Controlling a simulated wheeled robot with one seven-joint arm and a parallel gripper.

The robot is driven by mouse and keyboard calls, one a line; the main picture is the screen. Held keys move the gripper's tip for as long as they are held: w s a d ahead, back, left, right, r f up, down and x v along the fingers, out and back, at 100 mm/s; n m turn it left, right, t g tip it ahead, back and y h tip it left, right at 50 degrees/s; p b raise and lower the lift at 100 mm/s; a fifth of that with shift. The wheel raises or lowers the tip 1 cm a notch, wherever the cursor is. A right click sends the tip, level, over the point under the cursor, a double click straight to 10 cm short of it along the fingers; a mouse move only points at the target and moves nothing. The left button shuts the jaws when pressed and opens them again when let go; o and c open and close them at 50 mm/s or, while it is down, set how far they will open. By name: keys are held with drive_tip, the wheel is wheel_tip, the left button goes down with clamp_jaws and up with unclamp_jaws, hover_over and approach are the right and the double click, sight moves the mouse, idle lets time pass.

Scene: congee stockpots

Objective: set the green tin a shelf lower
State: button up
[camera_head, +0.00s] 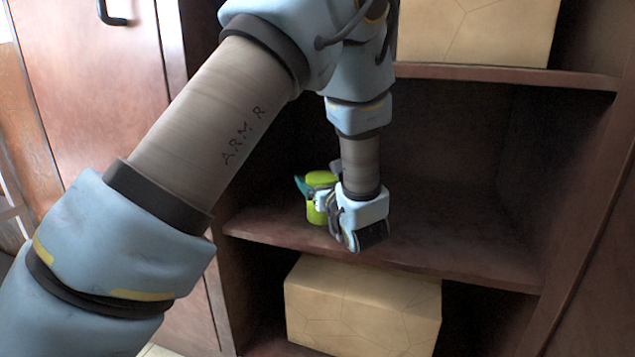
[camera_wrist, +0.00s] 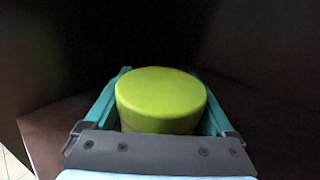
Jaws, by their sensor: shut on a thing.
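The green tin (camera_head: 318,181) is a small yellow-green cylinder at the middle shelf (camera_head: 450,235) of a dark wood cabinet, near that shelf's left part. My gripper (camera_head: 318,197) is shut on it, with a teal finger showing at its left side. In the wrist view the tin (camera_wrist: 160,98) is upright between the two teal fingers of my gripper (camera_wrist: 161,105). My wrist hides part of the tin in the head view. I cannot tell whether its base touches the shelf board.
A tan box (camera_head: 475,30) stands on the shelf above. Another tan box (camera_head: 362,308) fills much of the space below the middle shelf. The middle shelf is bare to the right of my gripper. A closed cabinet door (camera_head: 95,85) is at the left.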

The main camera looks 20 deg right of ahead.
drive_tip(key=o, duration=1.4)
drive_tip(key=shift+s, duration=0.25)
drive_tip(key=s, duration=0.3)
drive_tip(key=s+p, duration=0.1)
drive_tip(key=s, duration=0.3)
drive_tip(key=s+a, duration=0.1)
drive_tip(key=s, duration=0.3)
drive_tip(key=shift+s+p, duration=0.25)
drive_tip(key=shift+p, duration=0.1)
